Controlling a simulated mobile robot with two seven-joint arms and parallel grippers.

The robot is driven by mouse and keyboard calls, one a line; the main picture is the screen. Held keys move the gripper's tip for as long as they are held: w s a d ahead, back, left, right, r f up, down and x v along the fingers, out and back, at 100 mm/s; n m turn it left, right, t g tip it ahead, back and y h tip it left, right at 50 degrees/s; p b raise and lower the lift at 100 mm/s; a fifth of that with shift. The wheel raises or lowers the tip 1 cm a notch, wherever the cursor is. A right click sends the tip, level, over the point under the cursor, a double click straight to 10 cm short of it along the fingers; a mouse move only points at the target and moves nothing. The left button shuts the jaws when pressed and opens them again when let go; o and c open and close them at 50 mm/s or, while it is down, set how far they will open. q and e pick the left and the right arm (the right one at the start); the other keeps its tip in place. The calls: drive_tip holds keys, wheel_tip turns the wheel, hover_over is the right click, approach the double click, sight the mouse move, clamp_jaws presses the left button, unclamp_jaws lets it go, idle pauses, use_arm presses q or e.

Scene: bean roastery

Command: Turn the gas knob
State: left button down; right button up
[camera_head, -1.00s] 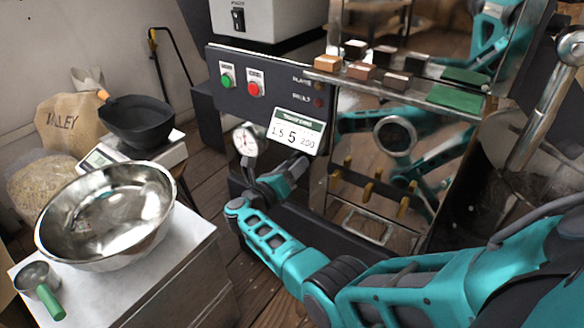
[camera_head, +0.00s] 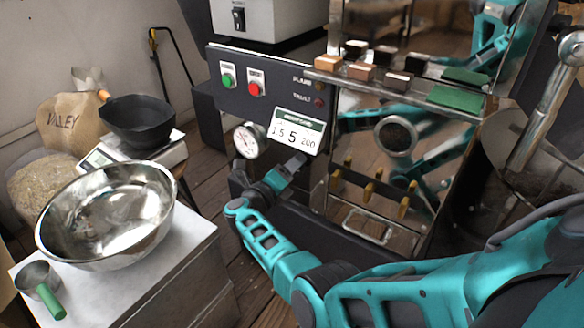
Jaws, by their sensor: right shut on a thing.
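My right gripper (camera_head: 297,161) is shut at the front of the dark control panel (camera_head: 225,66), just below the white card with the number 5 (camera_head: 297,131). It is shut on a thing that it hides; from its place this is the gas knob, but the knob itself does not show. The round white pressure gauge (camera_head: 249,140) is to the left of the gripper, apart from it. My left gripper is not in view; teal arm parts also show as reflections in the shiny metal.
A green button (camera_head: 228,81) and a red button (camera_head: 254,90) are on the panel above. A steel bowl (camera_head: 106,214) and a green-handled scoop (camera_head: 42,283) stand on the left cabinet. A black pan (camera_head: 137,119) rests on a scale. Wooden floor is clear between cabinet and machine.

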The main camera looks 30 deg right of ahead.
drive_tip(key=n, duration=0.5)
drive_tip(key=shift+f+n, duration=0.15)
drive_tip(key=shift+n, duration=0.15)
drive_tip(key=n, duration=0.3)
drive_tip(key=shift+d+n+p, duration=0.1)
drive_tip(key=shift+n+p, duration=0.2)
drive_tip(key=n, duration=0.3)
drive_tip(key=shift+f, duration=0.1)
use_arm(q)
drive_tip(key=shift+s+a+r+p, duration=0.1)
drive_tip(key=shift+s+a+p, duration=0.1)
drive_tip(key=shift+p, duration=0.1)
use_arm(e)
drive_tip(key=shift+n, duration=1.3)
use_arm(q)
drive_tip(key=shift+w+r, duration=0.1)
use_arm(e)
drive_tip(key=o, duration=1)
drive_tip(key=shift+c, duration=0.2)
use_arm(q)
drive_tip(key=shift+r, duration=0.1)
use_arm(e)
drive_tip(key=shift+f, duration=0.1)
drive_tip(key=shift+s, duration=0.1)
